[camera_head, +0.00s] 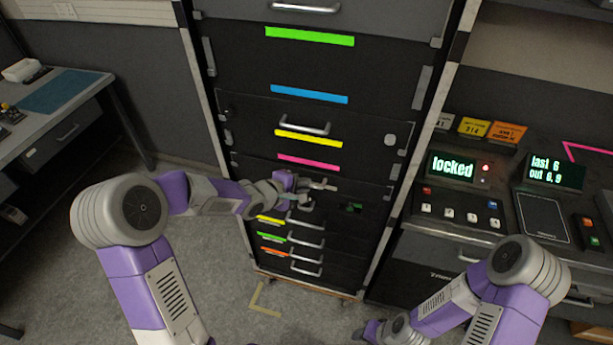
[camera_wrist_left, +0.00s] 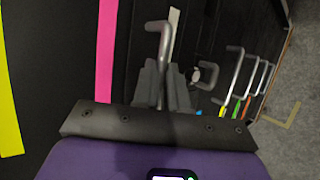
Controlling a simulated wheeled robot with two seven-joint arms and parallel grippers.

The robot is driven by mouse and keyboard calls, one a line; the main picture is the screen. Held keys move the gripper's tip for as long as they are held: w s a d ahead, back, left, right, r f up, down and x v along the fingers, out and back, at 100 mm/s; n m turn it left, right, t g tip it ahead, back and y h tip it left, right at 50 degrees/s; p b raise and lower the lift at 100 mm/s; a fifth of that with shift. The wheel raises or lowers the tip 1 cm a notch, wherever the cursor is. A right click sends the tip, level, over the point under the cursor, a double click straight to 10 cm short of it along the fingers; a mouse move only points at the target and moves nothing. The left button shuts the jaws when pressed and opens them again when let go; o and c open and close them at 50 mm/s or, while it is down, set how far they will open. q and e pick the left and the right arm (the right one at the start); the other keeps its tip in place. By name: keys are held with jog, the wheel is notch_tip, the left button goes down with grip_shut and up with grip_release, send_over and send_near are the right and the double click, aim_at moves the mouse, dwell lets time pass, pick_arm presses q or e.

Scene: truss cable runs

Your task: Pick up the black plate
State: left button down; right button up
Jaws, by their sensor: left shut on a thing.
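My left gripper (camera_head: 312,192) is at the rack's front, just below the pink strip (camera_head: 309,162). In the left wrist view its fingers (camera_wrist_left: 163,88) are shut on a metal bar handle (camera_wrist_left: 164,42) on a black front beside the pink strip. The black front (camera_head: 250,168) with the pink strip is in the rack, but I cannot tell which of several black fronts is the black plate. My right arm reaches to the bottom edge of the head view; its end (camera_head: 362,333) is low at the floor side, and its fingers cannot be made out.
Several drawers with bar handles (camera_head: 306,270) and coloured strips are below my left gripper. A console with a "locked" display (camera_head: 452,168) and buttons stands to the right. A grey bench (camera_head: 62,135) stands to the left. Carpet floor is open between bench and rack.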

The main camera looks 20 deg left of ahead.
pick_arm(q)
jog(key=shift+r, duration=0.1)
jog(key=r+p+v, duration=0.1)
jog(key=p+v, duration=1)
jog(key=v, duration=0.6)
jog(key=shift+w+p, duration=0.25)
jog(key=shift+p, duration=0.15)
jog(key=shift+d, duration=0.1)
